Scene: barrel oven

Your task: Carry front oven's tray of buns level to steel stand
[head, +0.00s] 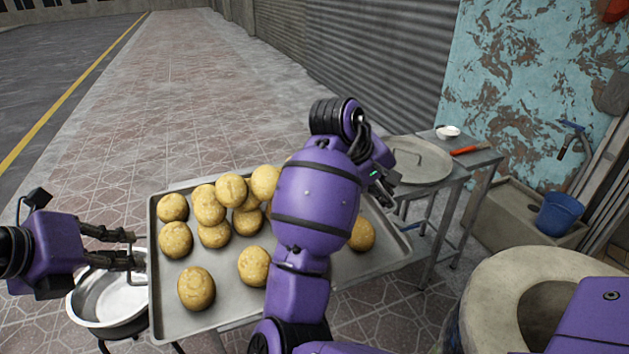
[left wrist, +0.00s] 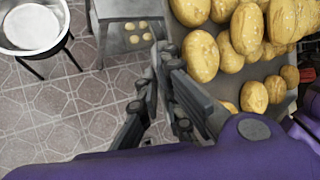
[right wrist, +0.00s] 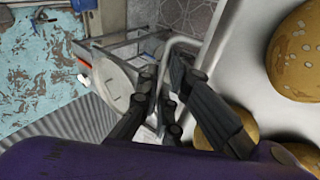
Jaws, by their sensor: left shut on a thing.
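A grey metal tray (head: 375,262) of several golden buns (head: 212,205) is held up in front of me, roughly level. My left gripper (head: 140,255) is shut on the tray's left edge; its fingers (left wrist: 163,60) also show in the left wrist view. My right gripper (head: 385,180) is at the tray's far right side, partly hidden by my arm. In the right wrist view its fingers (right wrist: 160,75) are beside a pale rim or handle; whether they clamp it is unclear.
A steel basin (head: 85,300) stands low at left. At right, a metal table (head: 450,177) bears a round lid (head: 420,160), a white bowl (head: 447,132) and a red-handled tool (head: 470,149). A barrel oven (head: 490,290) and blue bucket (head: 560,214) are at right. Far paving is clear.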

